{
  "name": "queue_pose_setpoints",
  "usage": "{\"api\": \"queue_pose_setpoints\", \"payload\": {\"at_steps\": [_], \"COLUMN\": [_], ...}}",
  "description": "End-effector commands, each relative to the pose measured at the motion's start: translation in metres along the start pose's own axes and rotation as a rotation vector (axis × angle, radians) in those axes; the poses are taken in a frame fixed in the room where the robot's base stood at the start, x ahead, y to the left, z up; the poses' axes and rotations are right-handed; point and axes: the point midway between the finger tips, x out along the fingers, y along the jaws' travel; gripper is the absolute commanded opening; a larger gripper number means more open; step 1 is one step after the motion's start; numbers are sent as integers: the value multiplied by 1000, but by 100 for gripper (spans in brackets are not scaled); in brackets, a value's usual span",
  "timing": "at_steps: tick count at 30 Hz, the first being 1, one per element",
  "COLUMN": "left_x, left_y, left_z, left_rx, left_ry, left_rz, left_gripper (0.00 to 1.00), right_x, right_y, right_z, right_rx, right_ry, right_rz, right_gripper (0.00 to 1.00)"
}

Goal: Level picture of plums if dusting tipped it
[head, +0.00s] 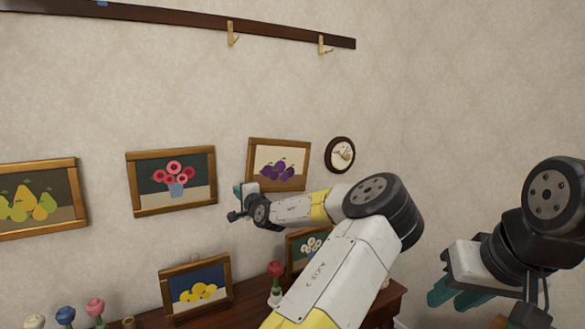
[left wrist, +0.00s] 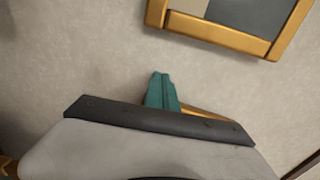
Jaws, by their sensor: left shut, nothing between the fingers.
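The picture of plums (head: 278,163), purple plums in a wooden frame, hangs on the wall in the head view. It looks tipped slightly clockwise against its neighbours, right end low. My forearm covers part of its lower edge. My left gripper (head: 236,203) is just left of and below its lower left corner, apart from it as far as I can tell. Its teal fingers (left wrist: 161,91) are shut and empty in the left wrist view. My right gripper (head: 458,294) hangs at the lower right, its teal fingers apart, holding nothing visible.
The flower picture (head: 172,180) hangs left of my left gripper, the pear picture (head: 38,197) farther left. A round clock (head: 340,154) hangs right of the plums. A lemon picture (head: 196,286), another flower picture (head: 310,244) and a red knobbed item (head: 275,270) stand below. A hook rail (head: 200,20) runs above.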

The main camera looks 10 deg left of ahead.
Motion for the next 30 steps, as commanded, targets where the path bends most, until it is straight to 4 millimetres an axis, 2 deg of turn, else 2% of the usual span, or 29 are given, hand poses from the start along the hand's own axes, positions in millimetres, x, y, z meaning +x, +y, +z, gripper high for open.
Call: {"api": "queue_pose_setpoints", "payload": {"at_steps": [30], "left_x": [0], "left_y": [0], "left_z": [-7], "left_rx": [0], "left_ry": [-1], "left_rz": [0], "left_gripper": [0], "right_x": [0], "right_y": [0], "right_z": [0], "right_rx": [0], "right_ry": [0], "right_rz": [0], "right_gripper": [30]}}
